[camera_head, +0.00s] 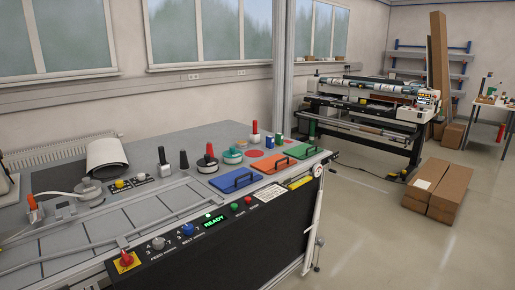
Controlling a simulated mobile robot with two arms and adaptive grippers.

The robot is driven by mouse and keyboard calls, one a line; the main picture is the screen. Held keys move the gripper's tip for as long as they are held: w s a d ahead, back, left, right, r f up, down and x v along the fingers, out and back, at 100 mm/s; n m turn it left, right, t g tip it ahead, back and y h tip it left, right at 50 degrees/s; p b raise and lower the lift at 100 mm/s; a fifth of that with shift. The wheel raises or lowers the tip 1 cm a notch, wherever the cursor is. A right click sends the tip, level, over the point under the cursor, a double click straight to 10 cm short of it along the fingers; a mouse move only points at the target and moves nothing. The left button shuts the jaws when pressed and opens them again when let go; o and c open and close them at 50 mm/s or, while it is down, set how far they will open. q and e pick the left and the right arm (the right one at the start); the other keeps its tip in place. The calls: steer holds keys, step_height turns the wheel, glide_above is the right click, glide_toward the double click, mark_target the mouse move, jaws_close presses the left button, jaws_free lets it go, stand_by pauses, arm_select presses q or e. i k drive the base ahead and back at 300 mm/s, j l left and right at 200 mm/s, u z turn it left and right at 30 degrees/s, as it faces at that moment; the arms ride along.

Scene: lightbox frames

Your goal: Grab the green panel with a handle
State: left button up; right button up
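The green panel (298,152) is a flat plate with a dark bar handle. It lies on the right part of the grey machine table, close to its front edge. An orange panel (270,165) with a similar handle lies beside it to the left. A blue panel (232,182) with a handle lies left of the orange one. The green panel's face and handle show uncovered. Neither of my grippers can be made out in this view.
The machine table (140,214) carries several knobs and tools behind and left of the panels. A black control panel (200,236) with a lit READY display runs along its front. A large printer-like machine (370,110) and cardboard boxes (437,192) stand right. Open floor lies between.

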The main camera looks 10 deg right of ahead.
mark_target(304, 151)
steer(key=i+l+u, duration=0.1)
steer(key=i+l, duration=0.15)
steer(key=i+l+u, duration=0.1)
steer(key=i+l, duration=0.15)
steer(key=l, duration=0.25)
steer(key=i+l+u, duration=0.1)
steer(key=l, duration=0.3)
steer(key=i+l, duration=0.3)
steer(key=i+l+u, duration=0.05)
steer(key=l, duration=0.05)
